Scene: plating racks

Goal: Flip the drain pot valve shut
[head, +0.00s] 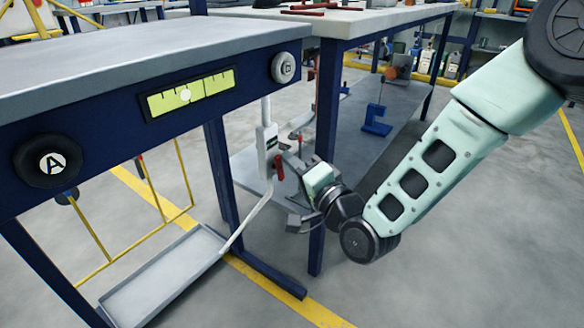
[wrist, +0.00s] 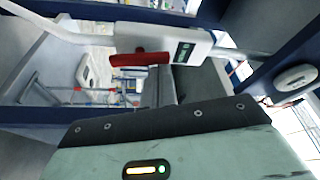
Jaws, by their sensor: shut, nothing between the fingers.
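The drain valve is a white block (head: 268,145) on a thin pipe hanging under the bench's front right corner. Its red lever (head: 279,169) hangs down, roughly in line with the pipe. In the wrist view the valve body (wrist: 190,45) lies across the top, with the red lever (wrist: 135,59) along it, pointing left. My gripper (head: 290,158) is just right of the valve, fingers shut and empty. In the wrist view its dark fingers (wrist: 168,86) reach up close to the valve and lever. I cannot tell whether they touch.
A white pipe (head: 249,213) runs from the valve down to a shallow grey tray (head: 165,277) on the floor. The blue bench front carries a black knob (head: 48,161) and a yellow-green gauge (head: 190,95). A blue table leg (head: 322,150) stands close behind my gripper.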

